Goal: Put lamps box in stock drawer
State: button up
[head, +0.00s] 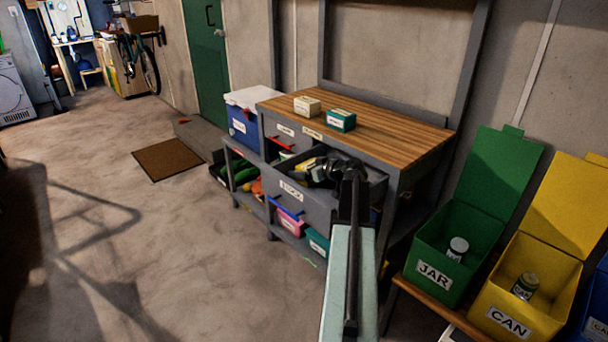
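The stock drawer (313,207) is pulled out from the workbench, with a white label on its grey front. Two small labelled boxes stand on the wooden bench top above it: a cream box (307,107) and a green and white box (342,121). Their labels are too small to read, so I cannot tell which is the lamps box. My arm reaches up from the bottom of the picture, and my dark gripper (337,170) is over or inside the open drawer. Its fingers blend with the dark drawer interior, so their opening and anything between them cannot be made out.
The workbench top (398,131) is mostly bare. A blue bin with a white lid (245,117) stands left of it. Lower shelves hold coloured bins. At right are open green JAR (434,274) and yellow CAN (507,322) bins. The floor at left is clear around a brown mat (168,159).

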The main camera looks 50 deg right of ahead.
jog(key=shift+f, duration=0.25)
jog(key=o, duration=1.2)
jog(key=shift+r, duration=0.3)
jog(key=shift+s+r, duration=0.15)
jog(key=shift+s, duration=0.1)
jog(key=p+v, duration=0.3)
jog(key=v, duration=0.3)
jog(key=shift+a+r, duration=0.1)
jog(key=shift+r, duration=0.05)
jog(key=shift+s+r, duration=0.1)
jog(key=shift+s, duration=0.3)
